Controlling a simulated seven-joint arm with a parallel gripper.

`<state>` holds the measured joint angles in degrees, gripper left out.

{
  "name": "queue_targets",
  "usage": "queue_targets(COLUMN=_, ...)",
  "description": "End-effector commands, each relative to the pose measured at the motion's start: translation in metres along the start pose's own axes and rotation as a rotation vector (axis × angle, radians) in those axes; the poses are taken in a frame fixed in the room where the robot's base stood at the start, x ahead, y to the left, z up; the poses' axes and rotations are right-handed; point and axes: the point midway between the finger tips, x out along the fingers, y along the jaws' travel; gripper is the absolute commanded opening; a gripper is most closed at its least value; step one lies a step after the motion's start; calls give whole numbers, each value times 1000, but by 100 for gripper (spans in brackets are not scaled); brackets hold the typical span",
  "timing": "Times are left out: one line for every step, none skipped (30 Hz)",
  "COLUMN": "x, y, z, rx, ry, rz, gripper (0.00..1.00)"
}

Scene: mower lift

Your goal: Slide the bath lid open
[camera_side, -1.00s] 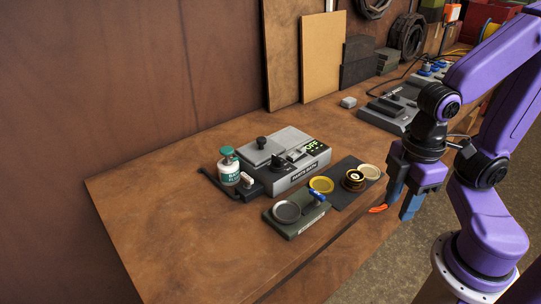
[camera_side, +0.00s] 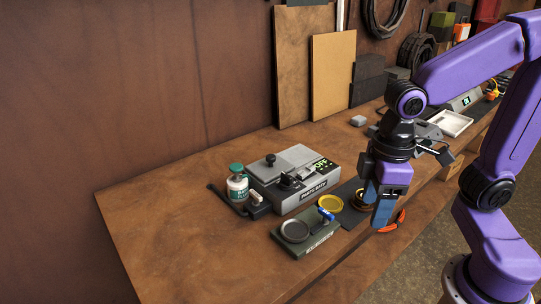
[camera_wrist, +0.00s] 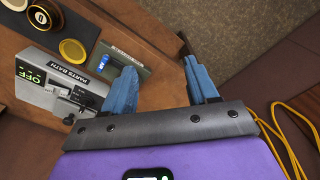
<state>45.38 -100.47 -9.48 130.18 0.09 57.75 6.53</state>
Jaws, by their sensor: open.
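The grey parts bath (camera_side: 308,192) stands on the bench, with its display reading OFF. Its flat grey lid (camera_side: 290,158) lies on top and carries a black knob (camera_side: 270,158).
A green-capped bottle (camera_side: 238,186) stands left of the bath. Orange-handled pliers (camera_side: 394,222) lie near the bench's front edge. The left bench surface is clear.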

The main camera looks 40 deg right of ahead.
Motion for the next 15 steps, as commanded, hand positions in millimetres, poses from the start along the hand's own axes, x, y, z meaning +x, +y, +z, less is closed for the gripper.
queue_targets(x=-6, y=8, z=-22, rx=71, ry=-1, rz=1, gripper=58)
queue_targets(x=-10, y=14, z=-32, rx=112, ry=-2, rz=2, gripper=58)
queue_targets(x=-14, y=21, z=-46, rx=165, ry=-2, rz=3, gripper=58)
queue_targets(x=-17, y=26, z=-56, rx=206, ry=-4, rz=4, gripper=58)
queue_targets(x=-20, y=33, z=-66, rx=247, ry=-4, rz=4, gripper=58)
queue_targets(x=-24, y=41, z=-79, rx=300, ry=-6, rz=5, gripper=58)
queue_targets(x=-27, y=48, z=-89, rx=342, ry=-5, rz=6, gripper=58)
queue_targets(x=-30, y=55, z=-98, rx=381, ry=-7, rz=7, gripper=58)
queue_targets(x=-33, y=64, z=-110, rx=435, ry=-8, rz=8, gripper=58)
queue_targets(x=-35, y=72, z=-119, rx=477, ry=-8, rz=8, gripper=58)
queue_targets(x=-38, y=80, z=-127, rx=516, ry=-8, rz=9, gripper=58)
queue_targets(x=-41, y=91, z=-138, rx=570, ry=-9, rz=10, gripper=58)
queue_targets(x=-42, y=100, z=-145, rx=611, ry=-10, rz=10, gripper=58)
queue_targets(x=-44, y=108, z=-153, rx=651, ry=-10, rz=11, gripper=58)
queue_targets(x=-47, y=120, z=-162, rx=706, ry=-12, rz=12, gripper=58)
